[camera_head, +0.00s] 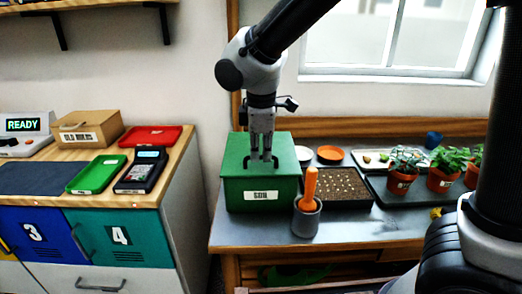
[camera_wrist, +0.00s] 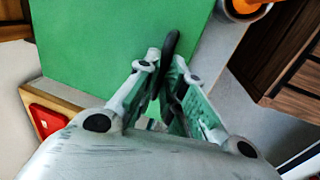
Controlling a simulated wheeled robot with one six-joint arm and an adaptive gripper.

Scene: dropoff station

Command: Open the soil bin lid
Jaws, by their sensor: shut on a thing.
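The green soil bin (camera_head: 238,192), with a white "SOIL" label on its front, stands at the left end of the grey bench. Its lid (camera_head: 235,152) looks closed and flat on top. A dark handle (camera_wrist: 172,45) rises from the lid. My gripper (camera_head: 262,158) points straight down over the lid and is shut on this handle. The wrist view shows the handle between the two fingers (camera_wrist: 165,85), with the green lid (camera_wrist: 100,45) filling the area beyond. The handle's lower part is hidden by the fingers.
An orange-handled tool (camera_head: 311,185) stands in a grey cup (camera_head: 306,219) close to the bin's right front. A dark soil tray (camera_head: 345,203) and potted plants (camera_head: 404,166) lie further right. A wooden counter (camera_head: 165,170) stands left, across a gap.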

